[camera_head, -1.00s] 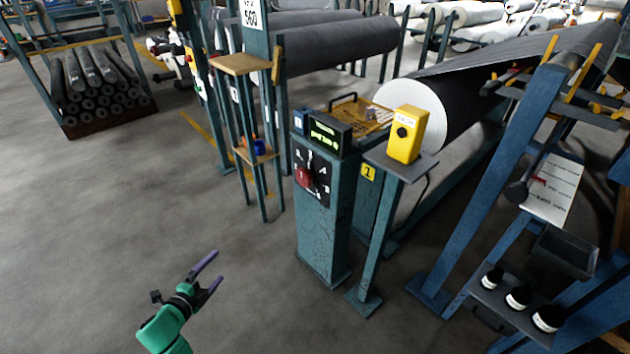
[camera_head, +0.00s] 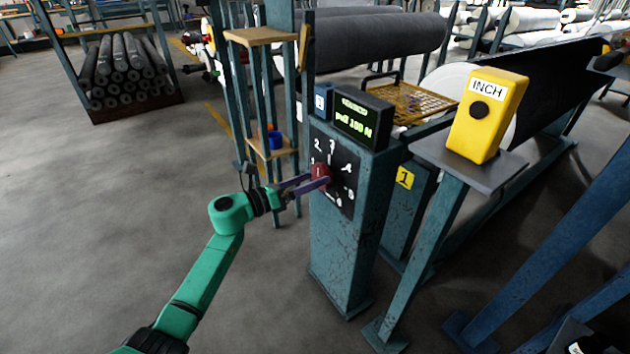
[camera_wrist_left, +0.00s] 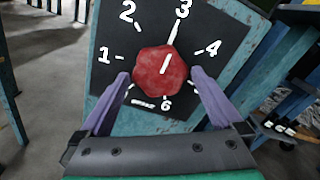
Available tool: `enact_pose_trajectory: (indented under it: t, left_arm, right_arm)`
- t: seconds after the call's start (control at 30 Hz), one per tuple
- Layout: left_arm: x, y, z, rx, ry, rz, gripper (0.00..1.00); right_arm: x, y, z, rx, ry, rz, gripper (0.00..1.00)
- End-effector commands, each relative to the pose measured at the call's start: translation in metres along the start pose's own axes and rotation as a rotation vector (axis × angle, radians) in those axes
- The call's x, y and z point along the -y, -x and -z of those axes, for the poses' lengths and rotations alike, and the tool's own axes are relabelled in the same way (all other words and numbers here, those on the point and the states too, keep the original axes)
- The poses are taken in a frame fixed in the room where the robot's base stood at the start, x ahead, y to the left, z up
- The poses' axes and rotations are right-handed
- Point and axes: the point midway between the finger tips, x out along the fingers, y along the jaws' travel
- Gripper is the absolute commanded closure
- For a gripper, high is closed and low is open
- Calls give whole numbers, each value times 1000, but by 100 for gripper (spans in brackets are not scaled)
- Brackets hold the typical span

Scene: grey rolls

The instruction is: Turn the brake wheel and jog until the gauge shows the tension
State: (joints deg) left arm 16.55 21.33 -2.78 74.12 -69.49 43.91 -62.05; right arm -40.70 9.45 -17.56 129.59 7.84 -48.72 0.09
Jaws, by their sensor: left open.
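The red brake wheel (camera_head: 321,177) sits on a black numbered dial plate (camera_head: 346,165) on the front of a blue post. In the left wrist view the red wheel (camera_wrist_left: 160,70) shows a white line aimed up toward the 3. My left gripper (camera_head: 308,184) is open, with its purple fingers (camera_wrist_left: 161,76) on either side of the wheel; whether they touch it I cannot tell. The gauge (camera_head: 362,119) on top glows green with "pull" and a number that looks like 160 N, partly blurred. The yellow INCH jog box (camera_head: 486,115) stands right on its own post. My right gripper is not in view.
A narrow wooden-shelved stand (camera_head: 262,36) with a blue cup (camera_head: 275,140) is just left of the post. The floor at left is open.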

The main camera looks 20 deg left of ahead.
Motion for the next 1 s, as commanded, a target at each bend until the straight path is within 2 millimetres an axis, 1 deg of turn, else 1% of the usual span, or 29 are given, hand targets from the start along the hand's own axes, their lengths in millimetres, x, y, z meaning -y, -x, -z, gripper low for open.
enact_pose_trajectory:
  t: [0.03,0.1,0.37,0.47,0.5,0.53,0.57,0.87,1.0]
  left_arm:
    - [0,-7,1,1,1,1,0]
    - [0,-13,0,1,0,0,0]
    - [0,-16,0,-1,1,-1,0]
    - [0,-16,0,-1,1,-1,34]
    - [0,-16,0,-1,1,-1,50]
    - [0,-16,0,-1,1,-1,61]
    - [0,-16,0,-1,1,-1,67]
    - [0,-15,0,-2,35,-1,67]
    - [0,-15,0,-1,96,0,67]
  right_arm:
    - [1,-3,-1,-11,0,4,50]
    - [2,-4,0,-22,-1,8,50]
    - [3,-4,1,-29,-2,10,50]
    - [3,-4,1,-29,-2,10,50]
    - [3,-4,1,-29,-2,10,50]
    - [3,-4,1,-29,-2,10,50]
    - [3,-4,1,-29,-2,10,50]
    - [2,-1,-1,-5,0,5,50]
    - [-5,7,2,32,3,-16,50]
